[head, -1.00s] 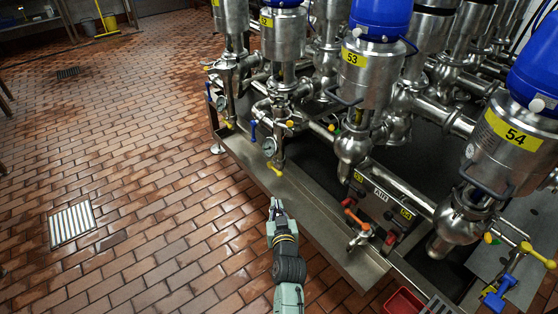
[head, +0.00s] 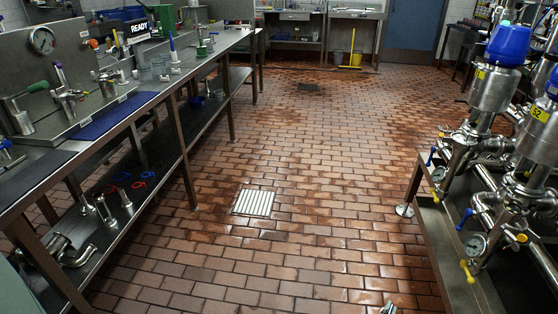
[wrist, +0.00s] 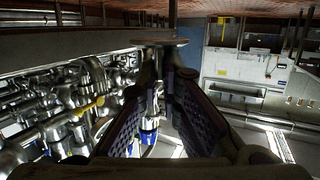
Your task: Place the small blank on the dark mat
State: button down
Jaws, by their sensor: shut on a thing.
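My gripper (wrist: 160,72) is shut on a small metal disc-shaped piece, the small blank (wrist: 160,42), at its fingertips in the wrist view. The flat edge of the blank shows beyond the dark ridged finger pads. In the head view only a bit of my gripper (head: 388,309) shows at the bottom edge, over the floor; the blank cannot be made out there. A dark blue mat (head: 115,115) lies on the steel bench at the left, far from my gripper.
The valve rack (head: 455,245) stands at the right. The tiled floor between them is clear, with a drain grate (head: 254,203).

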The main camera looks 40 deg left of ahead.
aim_at(26, 177)
jog(key=j+u, duration=0.1)
jog(key=u, duration=0.25)
jog(key=j+u, duration=0.15)
jog(key=u, duration=0.15)
jog(key=j+u, duration=0.1)
jog(key=u, duration=0.25)
jog(key=i+j, duration=0.1)
jog(key=j, duration=0.25)
jog(key=i+j, duration=0.15)
jog(key=j, duration=0.25)
jog(key=i+j, duration=0.1)
jog(key=j, duration=0.25)
